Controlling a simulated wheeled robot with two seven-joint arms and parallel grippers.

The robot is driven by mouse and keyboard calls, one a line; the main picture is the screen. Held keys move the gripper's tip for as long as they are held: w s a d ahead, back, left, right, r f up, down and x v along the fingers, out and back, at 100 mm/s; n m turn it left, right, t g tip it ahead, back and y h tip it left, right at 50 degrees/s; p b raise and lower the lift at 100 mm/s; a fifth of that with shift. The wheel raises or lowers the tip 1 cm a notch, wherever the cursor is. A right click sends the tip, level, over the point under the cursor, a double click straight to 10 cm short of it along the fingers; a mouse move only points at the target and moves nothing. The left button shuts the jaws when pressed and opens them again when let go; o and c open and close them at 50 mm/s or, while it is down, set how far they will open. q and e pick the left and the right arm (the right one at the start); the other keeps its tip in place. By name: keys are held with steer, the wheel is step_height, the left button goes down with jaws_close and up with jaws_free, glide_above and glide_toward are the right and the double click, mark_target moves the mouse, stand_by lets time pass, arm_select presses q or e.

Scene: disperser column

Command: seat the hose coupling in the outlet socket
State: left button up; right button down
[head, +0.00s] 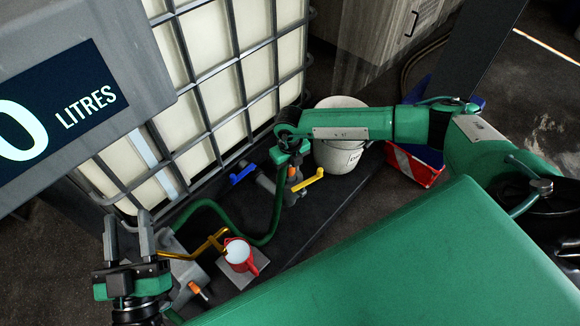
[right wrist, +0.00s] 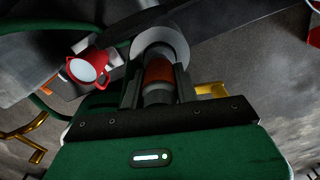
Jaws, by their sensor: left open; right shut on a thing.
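The hose coupling (right wrist: 159,72), with an orange band between grey parts, sits between the fingers of my right gripper (right wrist: 157,84), which is shut on it. In the head view my right gripper (head: 291,160) is by the tank's lower corner, near the grey outlet fitting (head: 289,193) with its yellow lever (head: 308,182). A pale round collar (right wrist: 163,42) is at the coupling's far end; I cannot tell whether it belongs to the socket, nor whether the coupling is inside it. My left gripper (head: 128,222) is open and empty at lower left.
A green hose (head: 240,236) curves along the dark floor tray. A red jug (head: 238,254) stands on a grey plate beside a brass tap (head: 205,244). The caged tank (head: 230,70) stands behind.

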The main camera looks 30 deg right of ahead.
arm_select(q)
steer(key=shift+r, duration=0.15)
arm_select(e)
steer(key=shift+f, duration=0.1)
steer(key=c, duration=1.1)
jaws_free()
arm_select(q)
steer(key=shift+a+r, duration=0.1)
arm_select(e)
steer(key=shift+o, duration=0.2)
steer(key=shift+r, duration=0.3)
step_height(320, 180, up, 11)
steer(key=p, duration=0.2)
steer(key=shift+f+p, duration=0.1)
steer(key=shift+p, duration=0.25)
steer(key=shift+r, duration=0.45)
arm_select(q)
steer(key=s+d+f+g, duration=0.1)
steer(key=s+f+g, duration=0.1)
steer(key=f+g, duration=0.2)
steer(key=s+d+f+g, duration=0.1)
steer(key=d+f+g, duration=0.1)
steer(key=f, duration=0.6)
steer(key=shift+s+d+f+g+y, duration=0.25)
steer(key=shift+s+f+g+y, duration=0.1)
steer(key=shift+g, duration=0.55)
arm_select(e)
steer(key=shift+f, duration=0.1)
